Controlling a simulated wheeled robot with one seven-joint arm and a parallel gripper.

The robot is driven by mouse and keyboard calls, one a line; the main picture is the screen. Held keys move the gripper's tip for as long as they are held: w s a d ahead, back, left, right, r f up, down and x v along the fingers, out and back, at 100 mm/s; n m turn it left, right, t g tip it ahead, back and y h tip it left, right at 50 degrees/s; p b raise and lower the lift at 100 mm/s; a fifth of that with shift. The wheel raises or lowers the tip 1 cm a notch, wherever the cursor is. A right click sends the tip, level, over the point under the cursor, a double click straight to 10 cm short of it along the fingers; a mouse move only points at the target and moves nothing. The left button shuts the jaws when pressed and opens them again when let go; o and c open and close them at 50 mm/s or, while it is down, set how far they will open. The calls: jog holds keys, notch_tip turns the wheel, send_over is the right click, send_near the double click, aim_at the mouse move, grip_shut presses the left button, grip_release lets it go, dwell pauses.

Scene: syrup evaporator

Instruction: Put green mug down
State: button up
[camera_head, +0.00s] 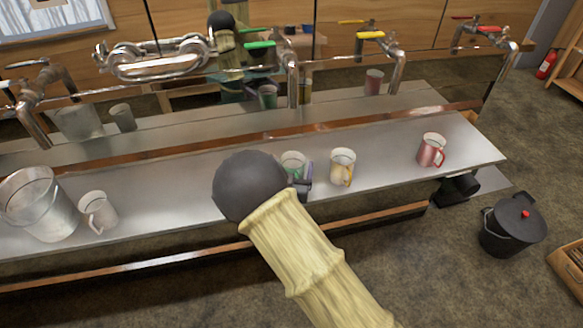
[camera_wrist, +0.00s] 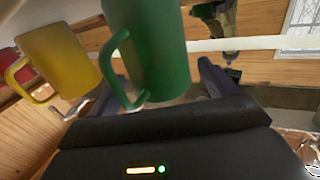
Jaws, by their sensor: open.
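The green mug (camera_head: 293,164) is upright over the steel shelf (camera_head: 385,160), between my arm's black joint and the yellow mug. My arm hides its lower part in the head view, so I cannot see its base there. In the wrist view the green mug (camera_wrist: 165,45) is large, with its handle towards the left. My gripper (camera_wrist: 165,88) is open, with one finger on each side of the green mug. In the head view only a small part of my gripper (camera_head: 304,184) shows.
The yellow-marked mug (camera_head: 342,166) stands close to the right; it also shows in the wrist view (camera_wrist: 62,62). A red mug (camera_head: 431,150) stands further right. A white mug (camera_head: 97,212) and a metal bucket (camera_head: 35,205) stand left. Taps (camera_head: 380,55) line the back.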

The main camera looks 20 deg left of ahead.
jog(key=shift+r, duration=0.1)
jog(key=shift+r, duration=0.15)
jog(key=s+d+b, duration=0.1)
jog(key=s+d, duration=0.1)
jog(key=s, duration=1)
jog(key=shift+w, duration=0.1)
